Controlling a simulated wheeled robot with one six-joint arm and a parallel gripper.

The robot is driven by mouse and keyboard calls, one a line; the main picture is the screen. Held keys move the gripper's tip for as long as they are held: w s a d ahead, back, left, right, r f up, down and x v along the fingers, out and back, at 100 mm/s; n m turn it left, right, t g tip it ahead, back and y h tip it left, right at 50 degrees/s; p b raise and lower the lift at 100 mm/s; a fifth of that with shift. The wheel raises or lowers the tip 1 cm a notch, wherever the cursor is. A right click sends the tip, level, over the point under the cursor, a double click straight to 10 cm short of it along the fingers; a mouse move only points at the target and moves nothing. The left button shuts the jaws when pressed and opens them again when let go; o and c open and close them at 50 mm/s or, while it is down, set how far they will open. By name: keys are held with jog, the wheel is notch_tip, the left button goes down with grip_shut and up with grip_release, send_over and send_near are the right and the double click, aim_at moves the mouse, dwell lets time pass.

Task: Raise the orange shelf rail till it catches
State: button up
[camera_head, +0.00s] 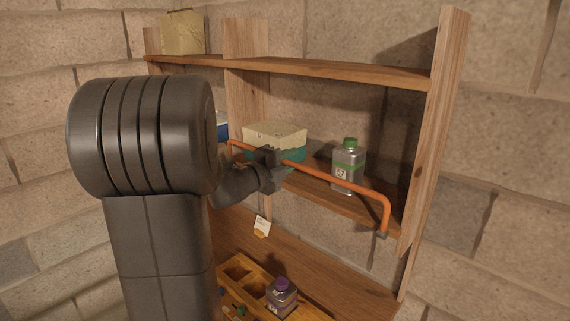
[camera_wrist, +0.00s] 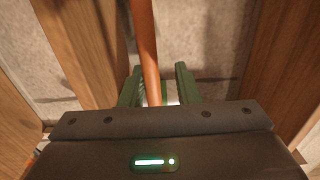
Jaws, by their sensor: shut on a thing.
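The orange shelf rail (camera_head: 345,185) is a thin bar with bent-down ends, running across the front of the middle shelf in the head view. My gripper (camera_head: 270,169) is shut on the rail, left of its middle. In the wrist view the rail (camera_wrist: 147,50) runs up between the two green fingers of my gripper (camera_wrist: 160,88). The rail's right end (camera_head: 385,222) reaches down to a small dark fitting near the right upright. Its left end is beside the left upright, partly behind my arm. Whether the rail is caught cannot be told.
On the middle shelf (camera_head: 322,192) stand a green-capped bottle (camera_head: 347,167) and a cream-and-teal box (camera_head: 275,141). A blue item is partly hidden behind my arm. Below are a hanging tag (camera_head: 262,226) and a wooden rack (camera_head: 236,270) with a purple-capped bottle (camera_head: 281,297).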

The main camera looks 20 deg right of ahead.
jog(key=o, duration=0.5)
jog(key=shift+d+r, duration=0.1)
jog(key=shift+r, duration=0.25)
jog(key=shift+c, duration=0.2)
jog(key=shift+o, duration=0.9)
jog(key=shift+s+d+f, duration=0.1)
jog(key=shift+f, duration=0.05)
jog(key=shift+s+a+f, duration=0.1)
jog(key=shift+a, duration=0.3)
jog(key=v, duration=0.8)
jog(key=shift+a+b, duration=0.15)
jog(key=shift+b, duration=0.3)
